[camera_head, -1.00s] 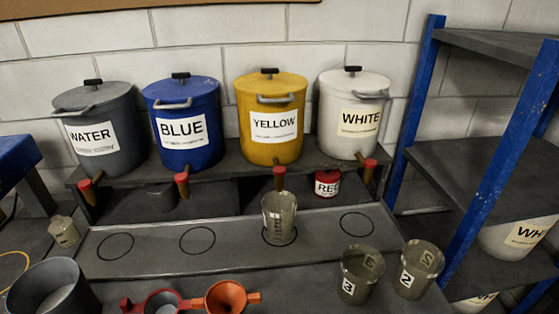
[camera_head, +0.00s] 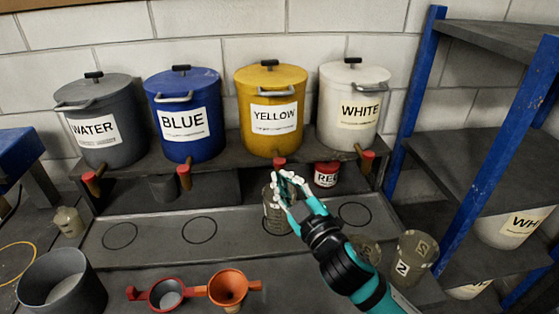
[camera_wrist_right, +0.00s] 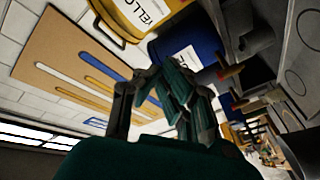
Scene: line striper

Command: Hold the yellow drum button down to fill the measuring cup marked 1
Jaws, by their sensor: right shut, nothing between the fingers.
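The yellow drum (camera_head: 270,88) stands on the shelf, and its red button (camera_head: 279,161) shows at its tap just below the shelf edge. A measuring cup (camera_head: 271,216) stands under that tap on a ring mark; its number cannot be read, and my gripper partly hides it. My right gripper (camera_head: 284,182) is shut and empty, with its fingertips in front of the cup's top and a little below the red button. I cannot tell whether it touches either. My left gripper is not in view.
Water (camera_head: 100,95), blue (camera_head: 185,95) and white (camera_head: 362,82) drums share the shelf. A red tin (camera_head: 327,174) stands behind the cup. Cup 2 (camera_head: 413,258) stands at right, with another cup partly behind my arm. An orange funnel (camera_head: 228,288) lies in front.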

